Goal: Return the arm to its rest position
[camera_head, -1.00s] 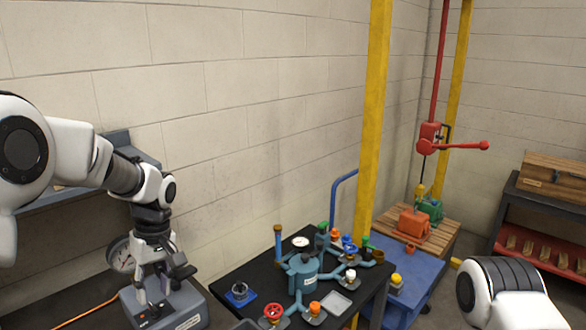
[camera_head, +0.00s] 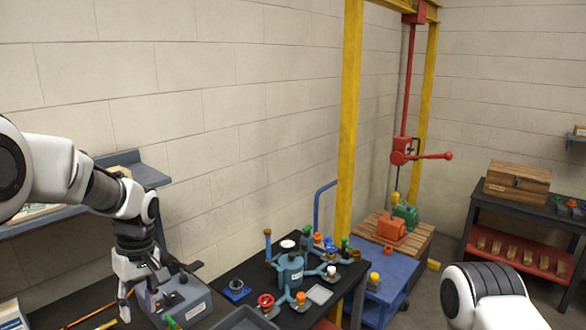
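My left arm comes in from the left and hangs down. Its gripper (camera_head: 158,288) is open, with its two fingers spread apart and nothing visible between them. It is in front of a grey box-shaped device (camera_head: 192,303) on the dark bench and partly covers it; I cannot tell whether they touch. Part of my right arm (camera_head: 485,295) shows at the lower right, and its gripper is out of view. An orange motor (camera_head: 391,229) and a green motor (camera_head: 406,214) sit on a wooden pallet (camera_head: 417,241) at the right.
A grey wall shelf (camera_head: 148,174) is close to my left arm. A wooden crate (camera_head: 517,182) stands at far right.

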